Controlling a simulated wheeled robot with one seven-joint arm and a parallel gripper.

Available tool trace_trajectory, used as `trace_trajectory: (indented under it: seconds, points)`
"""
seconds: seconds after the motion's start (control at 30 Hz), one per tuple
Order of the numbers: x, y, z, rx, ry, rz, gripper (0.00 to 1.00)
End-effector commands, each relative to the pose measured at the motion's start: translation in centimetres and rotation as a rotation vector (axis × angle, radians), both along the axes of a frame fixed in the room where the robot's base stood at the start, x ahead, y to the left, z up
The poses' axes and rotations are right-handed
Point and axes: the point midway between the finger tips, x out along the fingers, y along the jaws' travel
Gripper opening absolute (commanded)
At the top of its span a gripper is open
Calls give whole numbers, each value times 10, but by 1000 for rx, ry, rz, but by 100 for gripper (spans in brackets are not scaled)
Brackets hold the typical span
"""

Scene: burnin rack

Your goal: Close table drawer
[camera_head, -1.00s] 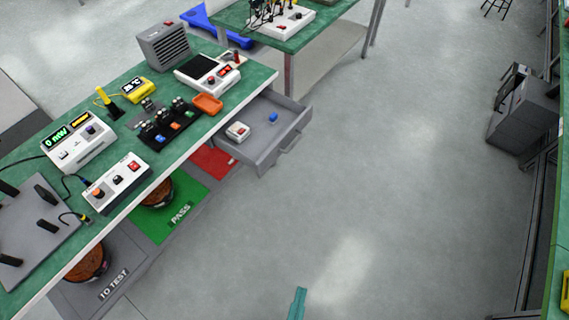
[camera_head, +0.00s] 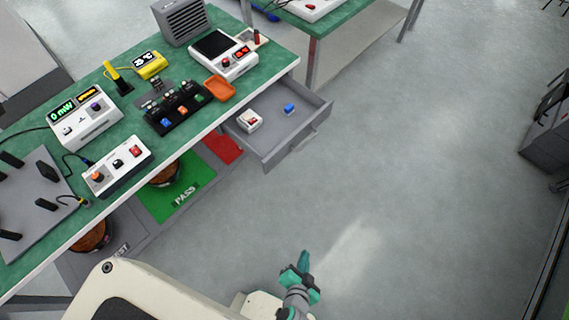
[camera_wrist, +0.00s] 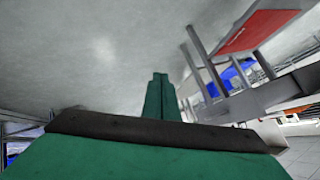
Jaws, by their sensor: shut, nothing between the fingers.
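The grey table drawer (camera_head: 273,148) is pulled out from under the green-topped table (camera_head: 190,62), in the upper middle of the head view. A white device with a red part (camera_head: 249,120) and a small blue block (camera_head: 290,109) lie inside it. My gripper (camera_head: 304,262) is low in the head view, over bare floor, apart from the drawer and nearer the camera. Its green fingers are shut and empty. In the wrist view the shut fingers (camera_wrist: 158,97) point at grey floor. Grey structure shows at right there; I cannot tell whether it is the drawer.
The tabletop holds meters, a control box (camera_head: 117,167), a black fixture (camera_head: 178,108) and an orange tray (camera_head: 220,88). A green PASS mat (camera_head: 178,190) and a red mat (camera_head: 223,147) lie below. A second table (camera_head: 350,35) stands behind. Floor right of the drawer is clear.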

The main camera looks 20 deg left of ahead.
Motion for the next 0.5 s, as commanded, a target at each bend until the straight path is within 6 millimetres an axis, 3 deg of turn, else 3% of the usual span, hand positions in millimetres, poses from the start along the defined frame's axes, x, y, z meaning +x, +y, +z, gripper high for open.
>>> trace_trajectory:
  seconds: [0.1, 0.23, 0.37, 0.5]
  points:
    - [30, 16, -37, 168, 84, 11, 0]
    - [63, 37, -57, 364, 155, 53, 0]
    - [100, 56, -55, 563, 192, 127, 0]
    - [142, 69, -29, 771, 195, 240, 0]
